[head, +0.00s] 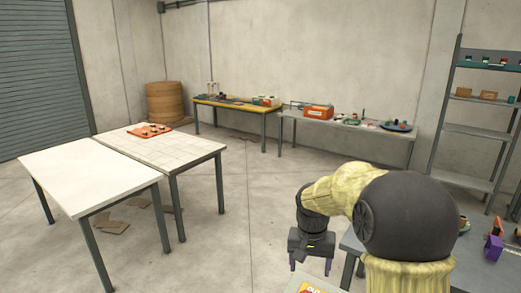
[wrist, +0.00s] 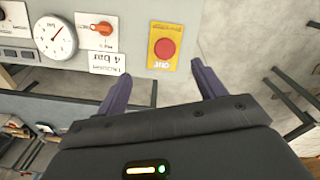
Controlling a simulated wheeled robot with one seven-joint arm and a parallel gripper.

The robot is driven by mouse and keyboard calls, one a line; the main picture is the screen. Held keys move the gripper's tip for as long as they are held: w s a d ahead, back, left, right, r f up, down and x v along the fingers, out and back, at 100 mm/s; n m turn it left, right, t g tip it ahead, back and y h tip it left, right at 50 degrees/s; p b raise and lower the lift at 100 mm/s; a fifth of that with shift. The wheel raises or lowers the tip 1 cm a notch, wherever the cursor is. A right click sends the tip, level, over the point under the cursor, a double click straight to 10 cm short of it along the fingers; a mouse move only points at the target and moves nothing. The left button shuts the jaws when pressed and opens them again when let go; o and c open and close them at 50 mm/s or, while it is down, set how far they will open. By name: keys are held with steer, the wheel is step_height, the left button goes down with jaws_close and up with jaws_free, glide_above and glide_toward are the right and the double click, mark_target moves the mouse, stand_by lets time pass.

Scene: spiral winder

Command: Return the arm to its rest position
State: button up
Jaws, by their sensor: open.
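My arm shows at the lower right of the head view, bent, with a yellowish cover and a dark rounded joint. My gripper (head: 311,264) hangs at its end with the fingers pointing down. In the wrist view the two purple fingers of my gripper (wrist: 156,82) are spread apart with nothing between them. Beyond the fingertips is a grey control panel (wrist: 198,22). It carries a round gauge (wrist: 56,38), an orange-red switch (wrist: 103,28) and a red button on a yellow plate (wrist: 164,48). The fingers appear apart from the panel.
A grey table (head: 360,243) with small items stands at the lower right, near my arm. A shelf rack (head: 478,130) stands behind it. Two pale tables (head: 85,178) stand at left; a yellow bench (head: 238,106) and a grey bench (head: 345,124) line the back. The middle floor is open.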

steer(key=s+f+n+t, duration=0.1)
steer(key=s+f, duration=0.1)
steer(key=s, duration=0.6)
steer(key=s+d+f+n+t, duration=0.1)
steer(key=s+f+n, duration=0.1)
steer(key=s, duration=0.6)
steer(key=shift+s+d+y, duration=0.3)
steer(key=shift+s, duration=0.05)
